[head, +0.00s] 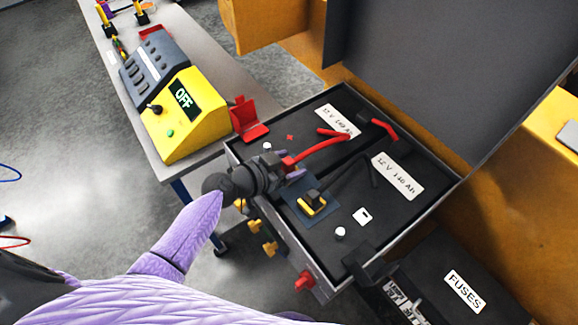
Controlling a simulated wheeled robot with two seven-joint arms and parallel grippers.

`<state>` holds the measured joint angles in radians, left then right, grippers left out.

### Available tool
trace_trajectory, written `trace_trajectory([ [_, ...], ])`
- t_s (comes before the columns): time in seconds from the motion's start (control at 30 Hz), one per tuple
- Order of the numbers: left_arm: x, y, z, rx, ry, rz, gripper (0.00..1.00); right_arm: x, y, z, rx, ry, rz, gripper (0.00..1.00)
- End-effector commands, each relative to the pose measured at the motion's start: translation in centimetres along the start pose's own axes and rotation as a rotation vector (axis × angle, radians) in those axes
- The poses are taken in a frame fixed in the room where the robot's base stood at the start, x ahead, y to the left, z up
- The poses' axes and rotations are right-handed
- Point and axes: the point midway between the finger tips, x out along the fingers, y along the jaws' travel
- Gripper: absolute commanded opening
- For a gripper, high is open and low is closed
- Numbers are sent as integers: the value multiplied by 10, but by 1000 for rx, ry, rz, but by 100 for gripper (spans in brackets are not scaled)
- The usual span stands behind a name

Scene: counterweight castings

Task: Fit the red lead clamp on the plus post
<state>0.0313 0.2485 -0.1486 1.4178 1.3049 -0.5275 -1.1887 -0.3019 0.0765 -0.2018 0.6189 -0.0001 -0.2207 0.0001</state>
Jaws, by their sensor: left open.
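Two dark batteries lie in an open tray (290,250). A silver post (267,146) stands at the upper left battery's corner, near a red plus mark (290,137). The red lead (322,148) runs across the battery top, and its red clamp end (288,161) lies right by my left gripper (296,175). The gripper is open, low over the battery, a little below and right of the plus post. My wrist hides part of the area, and I cannot tell whether the clamp is between the fingers. My right gripper is not in view.
A red cover (248,119) stands at the tray's edge. A yellow-black item (313,203) sits on a blue pad beside my gripper. Another silver post (340,232) is lower right. A yellow unit reading OFF (196,112) stands on the left bench. A dark raised panel (430,70) bounds the back.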

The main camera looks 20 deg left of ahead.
Motion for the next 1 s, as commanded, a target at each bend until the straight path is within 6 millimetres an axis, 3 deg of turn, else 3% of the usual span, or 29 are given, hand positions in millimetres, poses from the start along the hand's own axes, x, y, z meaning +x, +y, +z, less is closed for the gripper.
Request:
trace_trajectory([
  [0.2, 3, 0, 0, 1, 0, 0, 76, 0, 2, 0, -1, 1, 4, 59],
  [0.23, 3, 0, 0, 1, 0, 0, 72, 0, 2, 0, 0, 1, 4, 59],
  [0.57, 2, 0, 0, 1, -1, 0, 2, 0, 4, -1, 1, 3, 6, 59],
  [0.9, 2, 0, 0, 1, 0, -1, 0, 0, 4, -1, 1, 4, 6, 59],
  [1.0, -2, 0, -10, 4, 0, -1, 0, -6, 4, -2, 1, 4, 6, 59],
])
